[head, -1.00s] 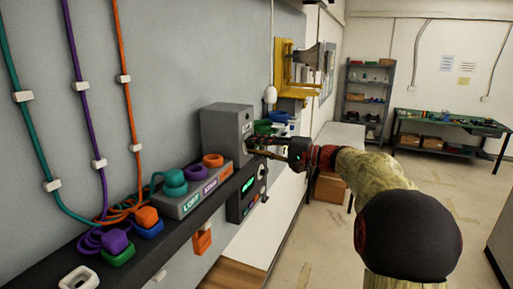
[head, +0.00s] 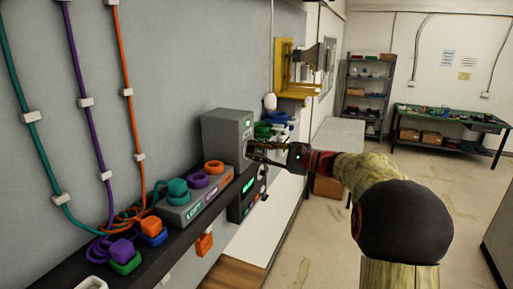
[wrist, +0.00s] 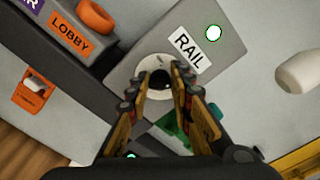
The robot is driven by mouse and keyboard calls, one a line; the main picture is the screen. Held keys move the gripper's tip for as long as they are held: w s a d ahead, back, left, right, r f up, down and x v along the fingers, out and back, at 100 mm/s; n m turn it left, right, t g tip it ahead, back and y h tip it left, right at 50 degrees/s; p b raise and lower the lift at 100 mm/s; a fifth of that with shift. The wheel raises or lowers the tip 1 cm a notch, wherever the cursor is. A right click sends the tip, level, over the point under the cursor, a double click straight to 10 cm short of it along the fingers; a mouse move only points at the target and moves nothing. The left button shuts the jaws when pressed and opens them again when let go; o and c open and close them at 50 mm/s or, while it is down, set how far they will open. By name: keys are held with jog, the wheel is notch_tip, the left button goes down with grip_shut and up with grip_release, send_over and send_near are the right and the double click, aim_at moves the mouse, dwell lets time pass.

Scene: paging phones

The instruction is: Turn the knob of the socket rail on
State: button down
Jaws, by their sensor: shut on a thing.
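The grey box labelled RAIL (head: 222,135) stands on the dark shelf against the wall. In the wrist view its face (wrist: 130,68) carries the RAIL label (wrist: 188,47) and a bright lamp (wrist: 213,33) with a green rim. The knob (wrist: 160,80) has a pale round collar and a dark middle. My gripper (wrist: 160,76) is shut on the knob, with one finger on each side. The fingers hide the knob's sides. In the head view my gripper (head: 258,151) reaches the box front from the right, and the knob is mostly hidden.
A labelled strip (head: 195,206) with teal, purple and orange plugs sits left of the box. Coloured cables run down the wall. A screen unit (head: 244,199) is below the box. A yellow bracket (head: 291,85) stands beyond. The floor at right is open.

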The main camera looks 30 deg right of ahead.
jog(key=shift+f+m, duration=0.1)
jog(key=shift+m, duration=0.4)
jog(key=c, duration=1.6)
grip_release()
jog(key=shift+p, duration=0.3)
jog(key=shift+o, duration=0.2)
jog(key=shift+d, duration=0.1)
jog(key=v, duration=1.2)
